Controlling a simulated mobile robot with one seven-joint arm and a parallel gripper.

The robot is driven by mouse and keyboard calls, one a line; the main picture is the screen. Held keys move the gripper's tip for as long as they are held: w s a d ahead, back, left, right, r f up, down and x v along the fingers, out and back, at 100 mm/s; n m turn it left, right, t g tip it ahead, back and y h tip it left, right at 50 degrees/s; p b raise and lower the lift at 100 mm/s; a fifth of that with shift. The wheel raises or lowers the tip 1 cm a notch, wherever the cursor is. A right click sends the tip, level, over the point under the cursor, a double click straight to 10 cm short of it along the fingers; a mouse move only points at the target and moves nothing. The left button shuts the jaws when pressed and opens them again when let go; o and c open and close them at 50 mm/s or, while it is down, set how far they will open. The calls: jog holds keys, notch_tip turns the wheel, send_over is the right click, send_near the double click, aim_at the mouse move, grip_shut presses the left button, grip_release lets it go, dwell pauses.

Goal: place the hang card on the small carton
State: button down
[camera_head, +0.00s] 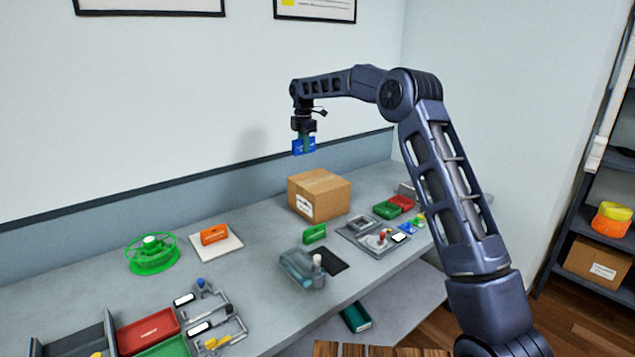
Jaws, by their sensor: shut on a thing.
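The hang card (299,148) is a small blue piece held below my gripper (304,136), which is shut on it. My gripper points down, in the air behind and above the small carton. The small carton (324,184) is a closed brown cardboard box with a white label on its front, standing on the bench near the wall. There is a clear gap between the card and the carton top. Part of the card is hidden by my gripper's fingers.
On the grey bench (255,268), a green spool (153,255) and an orange piece on a white tile (216,241) stand left. A green block (314,234) and a clear container (297,269) lie in front of the carton. Green and red blocks (387,210) lie right.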

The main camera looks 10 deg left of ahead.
notch_tip(320, 180, up, 4)
send_over(321, 186)
notch_tip(321, 186, down, 20)
jog(key=shift+s+d+f, duration=0.1)
jog(key=shift+s, duration=0.05)
dwell(0.3)
jog(key=shift+f, duration=0.1)
jog(key=c, duration=1.3)
grip_release()
jog(key=shift+c, duration=0.2)
notch_tip(321, 186, up, 12)
jog(key=shift+r, duration=0.25)
